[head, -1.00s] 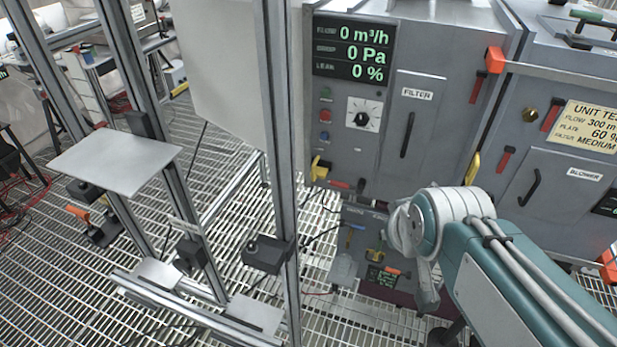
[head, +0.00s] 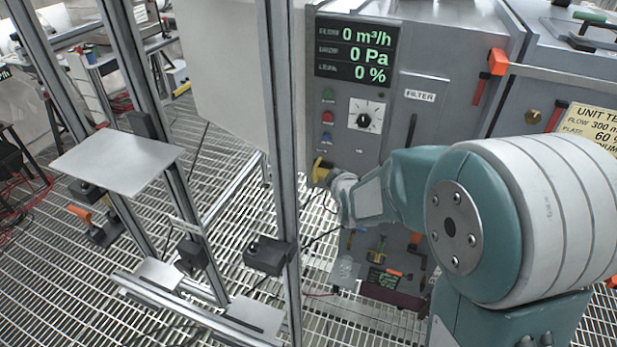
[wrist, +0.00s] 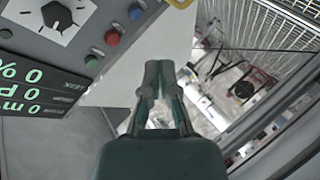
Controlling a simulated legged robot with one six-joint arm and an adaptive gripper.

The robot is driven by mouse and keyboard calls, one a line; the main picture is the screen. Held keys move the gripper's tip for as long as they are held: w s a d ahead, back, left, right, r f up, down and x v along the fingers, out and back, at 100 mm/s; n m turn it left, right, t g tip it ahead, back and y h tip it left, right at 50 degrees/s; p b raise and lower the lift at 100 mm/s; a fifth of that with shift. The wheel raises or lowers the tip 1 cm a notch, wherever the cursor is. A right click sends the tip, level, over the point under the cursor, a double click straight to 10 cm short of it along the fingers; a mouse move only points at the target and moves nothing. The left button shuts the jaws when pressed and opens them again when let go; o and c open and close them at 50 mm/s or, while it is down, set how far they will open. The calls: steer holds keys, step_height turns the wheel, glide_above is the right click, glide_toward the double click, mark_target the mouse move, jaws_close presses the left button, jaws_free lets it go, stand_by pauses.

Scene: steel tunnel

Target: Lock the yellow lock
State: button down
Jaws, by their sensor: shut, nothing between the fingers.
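The yellow lock (head: 321,171) is a small yellow handle at the lower left corner of the grey filter cabinet's front. In the wrist view, a yellow part (wrist: 181,3) is cut off by the top edge; it looks like the same lock. My gripper (wrist: 158,66) is shut and empty, its fingertips apart from that yellow part. In the head view, the end of my arm is just right of and below the lock, and my fingers cannot be made out there. Whether they touch the lock is not clear in that view.
The cabinet front has a display (head: 353,54), a dial (head: 365,118) and green, red and blue buttons (head: 327,117). An upright metal frame post (head: 281,130) stands close left of the lock. A tool board (head: 378,262) is below.

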steer(key=w+a+f+n+t, duration=0.2)
steer(key=f+n, duration=0.1)
steer(key=f, duration=0.4)
steer(key=w+a+f+n+t+y, duration=0.1)
steer(key=w+a+f+n+t, duration=0.1)
steer(key=f+n, duration=0.2)
step_height(320, 180, down, 3)
steer(key=shift+w+a+r+n+t, duration=0.1)
steer(key=shift+w+a+n+t, duration=0.2)
steer(key=shift+a, duration=0.1)
glide_toward(320, 170)
steer(key=w+a+r, duration=0.2)
steer(key=w+a, duration=0.2)
steer(key=a, duration=0.1)
steer(key=shift+s, duration=0.1)
steer(key=d, duration=0.1)
steer(key=s+d, duration=0.1)
steer(key=d, duration=0.1)
steer(key=shift+s+d, duration=0.15)
steer(key=shift+s, duration=0.15)
